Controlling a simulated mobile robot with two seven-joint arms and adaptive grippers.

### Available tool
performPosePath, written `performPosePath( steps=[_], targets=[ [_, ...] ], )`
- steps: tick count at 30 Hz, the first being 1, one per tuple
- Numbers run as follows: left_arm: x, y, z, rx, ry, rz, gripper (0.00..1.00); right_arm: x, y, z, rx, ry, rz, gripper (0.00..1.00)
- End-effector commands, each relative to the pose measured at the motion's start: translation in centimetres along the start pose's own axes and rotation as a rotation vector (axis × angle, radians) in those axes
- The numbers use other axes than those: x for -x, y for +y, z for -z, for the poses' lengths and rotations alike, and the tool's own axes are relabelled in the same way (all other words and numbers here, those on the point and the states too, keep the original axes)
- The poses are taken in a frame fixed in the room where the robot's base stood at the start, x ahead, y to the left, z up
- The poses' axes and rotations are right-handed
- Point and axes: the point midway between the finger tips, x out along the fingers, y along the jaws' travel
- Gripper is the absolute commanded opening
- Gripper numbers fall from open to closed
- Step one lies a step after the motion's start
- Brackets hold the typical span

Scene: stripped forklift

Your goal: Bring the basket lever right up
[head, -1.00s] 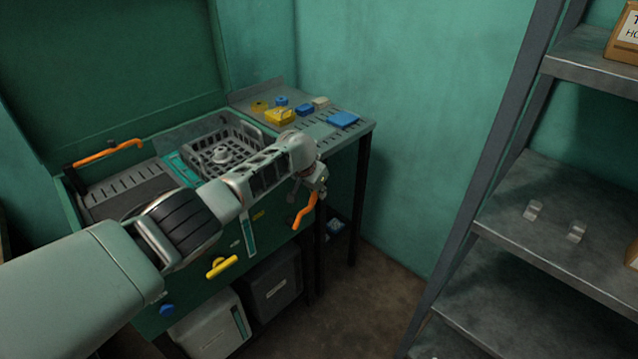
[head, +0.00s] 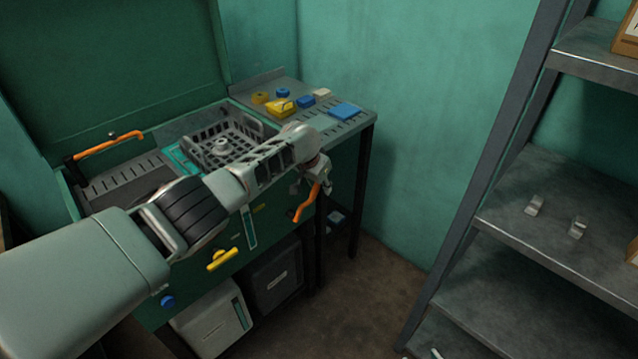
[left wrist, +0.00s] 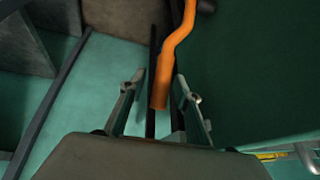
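The basket lever (head: 306,204) is a bent orange handle at the right front of the green washer cabinet, hanging downward with its free end lowest. My left gripper (head: 322,182) is beside its upper part in the head view. In the left wrist view the open fingers (left wrist: 160,80) stand on either side of the orange lever end (left wrist: 160,92), with gaps showing; I cannot tell the depth. My right gripper is not in view.
A side table (head: 350,127) right of the cabinet holds yellow and blue pieces. Another orange handle (head: 108,145) is at the cabinet's left. A metal shelf (head: 555,210) stands at the right, with open floor (head: 365,275) between. Bins stand under the cabinet.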

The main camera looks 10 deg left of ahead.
Motion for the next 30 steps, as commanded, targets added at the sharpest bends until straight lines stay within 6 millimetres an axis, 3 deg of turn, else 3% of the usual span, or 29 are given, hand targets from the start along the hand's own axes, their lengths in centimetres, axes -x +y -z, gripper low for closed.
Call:
performPosePath(
  steps=[8, 17, 30],
  targets=[
    [0.7, 0.1, 0.1, -0.001, 0.001, -0.005, 0.32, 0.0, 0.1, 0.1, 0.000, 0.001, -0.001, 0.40],
    [3.0, -0.1, 0.0, -0.001, 0.002, 0.000, 0.32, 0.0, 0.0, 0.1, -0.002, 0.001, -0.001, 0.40],
    [8.9, 0.0, 0.1, -0.002, 0.003, 0.000, 0.32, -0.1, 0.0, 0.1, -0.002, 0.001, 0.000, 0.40]
  ],
)
